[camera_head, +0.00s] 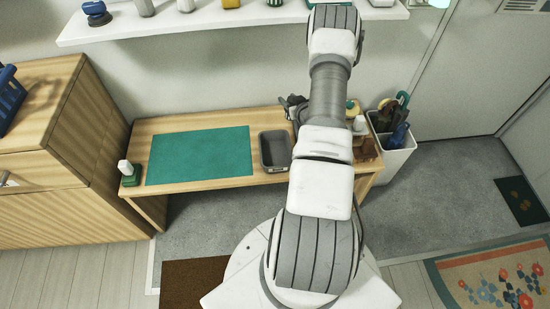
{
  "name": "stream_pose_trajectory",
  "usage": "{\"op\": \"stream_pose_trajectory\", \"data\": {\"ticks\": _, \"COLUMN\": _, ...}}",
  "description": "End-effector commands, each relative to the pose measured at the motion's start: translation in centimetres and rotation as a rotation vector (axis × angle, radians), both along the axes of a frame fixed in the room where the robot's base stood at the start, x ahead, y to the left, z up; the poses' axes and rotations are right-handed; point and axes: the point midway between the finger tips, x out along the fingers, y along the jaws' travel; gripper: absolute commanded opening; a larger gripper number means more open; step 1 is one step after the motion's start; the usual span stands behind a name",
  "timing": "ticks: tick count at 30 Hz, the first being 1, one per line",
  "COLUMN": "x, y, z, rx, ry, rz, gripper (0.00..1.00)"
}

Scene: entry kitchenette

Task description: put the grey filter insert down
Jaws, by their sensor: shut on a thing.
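My gripper (291,106) shows only in part, as a dark shape at the left edge of my arm, over the back edge of the wooden table. My arm hides most of it, and the fingertips cannot be made out. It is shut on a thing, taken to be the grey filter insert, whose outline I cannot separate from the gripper. A grey open tray (264,153) stands on the table just below and left of the gripper in the picture. A green mat (200,156) lies flat on the table, left of the tray.
The wooden table (142,133) holds a small green-and-white item (129,173) at its left end and small bottles at the right, partly behind my arm. A white bin (397,158) with umbrellas stands right of it. A wall shelf (230,18) runs above. The mat is clear.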

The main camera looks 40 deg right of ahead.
Motion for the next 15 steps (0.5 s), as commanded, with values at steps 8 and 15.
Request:
{"op": "stream_pose_trajectory", "data": {"ticks": 8, "x": -1.8, "y": 4.5, "z": -3.4, "rx": 0.005, "ry": 0.003, "rz": 0.002, "gripper": 0.0}}
{"op": "stream_pose_trajectory", "data": {"ticks": 15, "x": -3.5, "y": 9.1, "z": -6.3, "rx": 0.003, "ry": 0.002, "rz": 0.0, "gripper": 0.0}}
